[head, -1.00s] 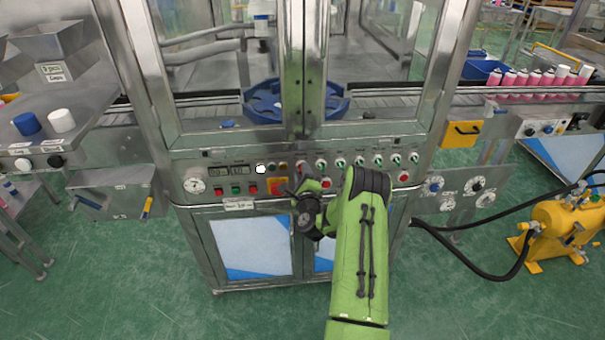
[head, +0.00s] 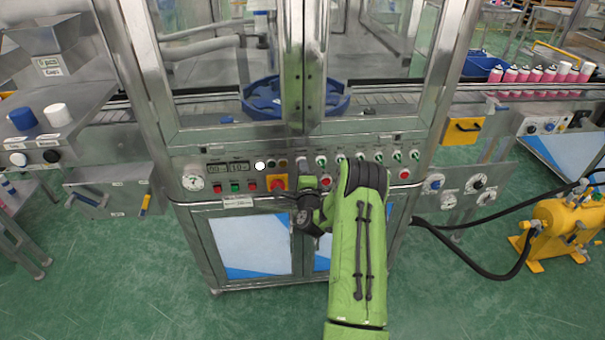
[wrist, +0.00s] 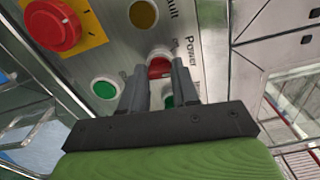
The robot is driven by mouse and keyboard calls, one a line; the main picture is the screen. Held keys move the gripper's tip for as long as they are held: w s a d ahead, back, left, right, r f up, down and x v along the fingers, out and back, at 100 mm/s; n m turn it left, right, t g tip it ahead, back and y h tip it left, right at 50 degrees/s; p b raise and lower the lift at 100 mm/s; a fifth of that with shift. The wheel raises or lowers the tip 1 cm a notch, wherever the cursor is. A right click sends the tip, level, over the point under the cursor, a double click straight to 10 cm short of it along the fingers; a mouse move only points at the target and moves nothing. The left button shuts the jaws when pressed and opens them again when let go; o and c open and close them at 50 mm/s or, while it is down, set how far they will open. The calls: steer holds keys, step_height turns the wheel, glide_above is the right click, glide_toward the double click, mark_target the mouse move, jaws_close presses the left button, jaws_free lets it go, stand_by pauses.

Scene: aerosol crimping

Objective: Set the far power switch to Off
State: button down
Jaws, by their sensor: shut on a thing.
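My gripper (wrist: 160,82) is at the control panel (wrist: 85,62) of the crimping machine. In the wrist view its two fingers stand on either side of a red round control (wrist: 160,66) beside the printed word "Power", and they are closed on it. I take this control to be the power switch. The fingers cover much of it, so its exact setting cannot be read. A green part (wrist: 169,101) shows below, between the fingers. In the head view my gripper (head: 291,194) is dark and small at the panel's middle, and the switch is hidden behind it.
A red emergency stop on a yellow plate (wrist: 54,24), a green button (wrist: 105,89) and an amber lamp (wrist: 143,14) are close to the fingers. Several green-and-white knobs (head: 378,158) line the panel at right. Glass doors (head: 215,60) rise above.

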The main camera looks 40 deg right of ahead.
steer(key=shift+f+n+b, duration=0.15)
steer(key=shift+n+b, duration=1.25)
steer(key=shift+n, duration=2.2)
steer(key=c, duration=0.8)
jaws_free()
steer(key=shift+c, duration=0.2)
